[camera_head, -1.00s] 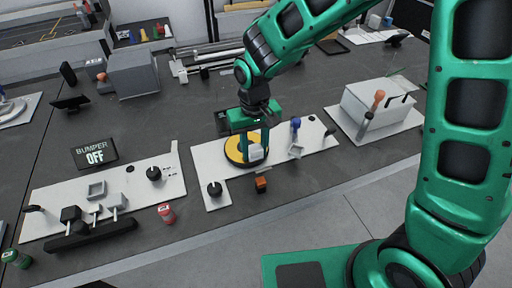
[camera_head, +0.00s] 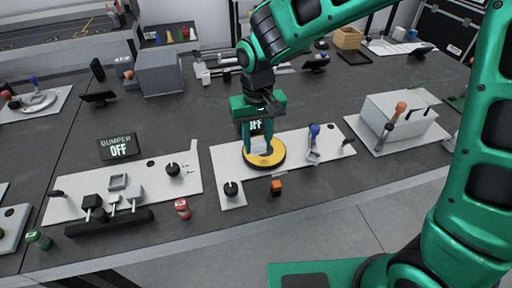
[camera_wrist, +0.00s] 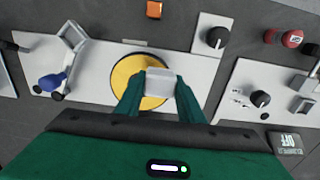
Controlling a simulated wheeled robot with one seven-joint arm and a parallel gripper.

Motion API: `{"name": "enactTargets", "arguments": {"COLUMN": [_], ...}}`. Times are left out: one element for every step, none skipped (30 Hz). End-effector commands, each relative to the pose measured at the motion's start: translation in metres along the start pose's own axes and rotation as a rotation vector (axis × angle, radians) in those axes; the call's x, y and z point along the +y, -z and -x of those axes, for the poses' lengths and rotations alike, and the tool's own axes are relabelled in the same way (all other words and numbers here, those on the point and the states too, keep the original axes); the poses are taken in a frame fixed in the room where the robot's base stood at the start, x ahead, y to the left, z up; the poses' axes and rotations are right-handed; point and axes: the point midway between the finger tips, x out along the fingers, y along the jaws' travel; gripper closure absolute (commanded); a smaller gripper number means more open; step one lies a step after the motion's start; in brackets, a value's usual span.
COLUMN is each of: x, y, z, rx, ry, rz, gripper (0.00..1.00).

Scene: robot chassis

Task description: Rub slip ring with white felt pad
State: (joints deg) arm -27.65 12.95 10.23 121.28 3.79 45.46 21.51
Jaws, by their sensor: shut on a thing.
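The slip ring is a yellow disc with a dark rim (camera_head: 264,159) on a white panel in the head view. In the wrist view its yellow face (camera_wrist: 124,74) shows left of and around the pad. My gripper (camera_head: 261,143) points down over the disc, and in the wrist view its two green fingers (camera_wrist: 160,92) are shut on the white felt pad (camera_wrist: 160,80). The fingers and pad hide part of the disc.
The same panel (camera_head: 228,160) carries a black knob (camera_head: 231,188) and a blue-tipped lever (camera_head: 313,140). An orange block (camera_head: 277,187) lies in front. A second panel with a "BUMPER OFF" display (camera_head: 119,147) stands left, a grey box with an orange-tipped lever (camera_head: 400,108) right.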

Motion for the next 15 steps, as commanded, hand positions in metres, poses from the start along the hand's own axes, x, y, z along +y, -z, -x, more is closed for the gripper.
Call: {"name": "enactTargets", "arguments": {"x": [0.0, 0.001, 0.001, 0.001, 0.002, 0.002, 0.002, 0.002, 0.003, 0.003, 0.003, 0.003, 0.003, 0.004, 0.004], "y": [0.001, 0.001, 0.001, 0.001, 0.001, 0.001, 0.001, 0.001, 0.001, 0.0, 0.0, 0.0, 0.0, 0.0, 0.0], "z": [0.005, 0.008, 0.011, 0.014, 0.017, 0.02, 0.022, 0.023, 0.025, 0.026, 0.027, 0.027, 0.027, 0.027, 0.027], "rx": [0.002, 0.003, 0.003, 0.002, 0.002, 0.002, 0.002, 0.001, 0.001, 0.0, 0.0, 0.0, 0.0, 0.0, 0.0], "ry": [0.001, 0.001, 0.001, 0.001, 0.001, 0.001, 0.001, 0.001, 0.0, 0.0, 0.0, 0.0, 0.0, 0.0, 0.0], "rz": [-0.001, -0.001, -0.002, -0.002, -0.003, -0.003, -0.004, -0.004, -0.004, -0.005, -0.005, -0.005, -0.005, -0.005, -0.005], "gripper": [0.86, 0.86, 0.86, 0.86, 0.86, 0.86, 0.86, 0.86, 0.86, 0.86, 0.86, 0.86, 0.86, 0.86, 0.86]}}
